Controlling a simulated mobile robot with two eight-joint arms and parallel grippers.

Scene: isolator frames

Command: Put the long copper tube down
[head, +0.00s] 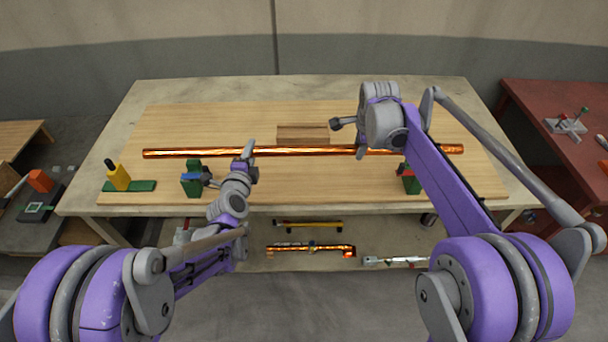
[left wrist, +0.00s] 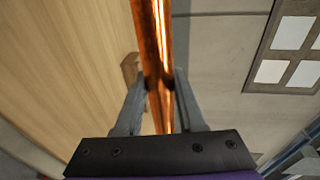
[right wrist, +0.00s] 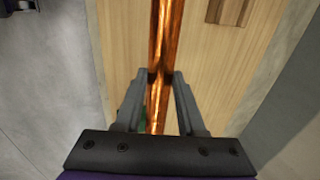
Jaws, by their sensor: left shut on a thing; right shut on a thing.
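The long copper tube (head: 305,151) runs left to right across the workbench in the head view. My left gripper (head: 247,158) is shut on it left of its middle. The left wrist view shows the tube (left wrist: 153,45) between the two fingers (left wrist: 160,88). My right gripper (head: 362,143) is shut on the tube right of its middle. The right wrist view shows the tube (right wrist: 163,40) between those fingers (right wrist: 160,80). The tube looks roughly level. Whether it touches anything below is unclear; part of it is hidden behind my right arm.
Two green supports, left (head: 191,185) and right (head: 411,184), stand near the bench's front edge. A yellow tool (head: 118,177) stands on a green base at left. A wooden block (head: 303,133) lies behind the tube. A lower shelf (head: 380,238) holds tools. The wooden top (head: 300,185) is clear between the supports.

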